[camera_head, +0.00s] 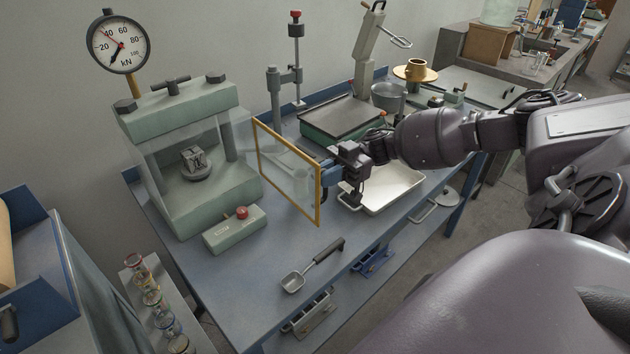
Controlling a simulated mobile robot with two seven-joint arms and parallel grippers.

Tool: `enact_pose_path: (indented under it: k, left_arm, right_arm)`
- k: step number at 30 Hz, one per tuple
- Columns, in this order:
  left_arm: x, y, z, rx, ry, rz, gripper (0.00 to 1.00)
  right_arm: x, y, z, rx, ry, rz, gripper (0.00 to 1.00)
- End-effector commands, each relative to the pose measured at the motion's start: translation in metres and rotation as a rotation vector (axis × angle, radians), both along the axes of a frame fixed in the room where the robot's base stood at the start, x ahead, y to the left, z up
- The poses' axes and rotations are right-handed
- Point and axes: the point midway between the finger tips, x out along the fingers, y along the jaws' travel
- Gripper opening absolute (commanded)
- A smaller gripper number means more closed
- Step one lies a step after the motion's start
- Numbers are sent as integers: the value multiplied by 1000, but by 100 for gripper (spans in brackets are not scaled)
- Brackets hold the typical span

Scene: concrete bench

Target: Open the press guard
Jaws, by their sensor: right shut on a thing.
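The press guard (287,172) is a clear panel in a yellow-orange frame. It stands swung out from the right side of the green press (185,122), angled toward the front right of the bench. The press front looks uncovered, and a small grey metal block (193,157) shows on its round platen. My right gripper (328,173) is shut on the guard at its outer, right-hand edge; the exact grip on the handle is partly hidden by the fingers. My left gripper is out of view.
A control box (233,232) with a red button sits before the press. A scoop (308,268) lies on the blue bench (225,290). A white tray (385,193) lies under my right arm. A dial gauge (119,41) rises at the back left.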

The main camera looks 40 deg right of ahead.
Motion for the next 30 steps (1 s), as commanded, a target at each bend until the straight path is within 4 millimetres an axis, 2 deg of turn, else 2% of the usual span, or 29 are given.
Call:
enact_pose_path:
  k: [4,15,16,20,30]
  left_arm:
    - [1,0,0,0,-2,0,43]
    - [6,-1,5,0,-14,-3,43]
    - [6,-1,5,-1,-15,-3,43]
    - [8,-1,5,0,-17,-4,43]
    - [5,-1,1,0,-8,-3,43]
  right_arm:
    - [1,-7,-1,-4,5,-6,0]
    - [2,-8,0,-5,3,-9,0]
    - [2,-8,0,-5,3,-9,15]
    - [2,-8,0,-4,3,-9,35]
    - [2,-9,0,-3,1,-8,37]
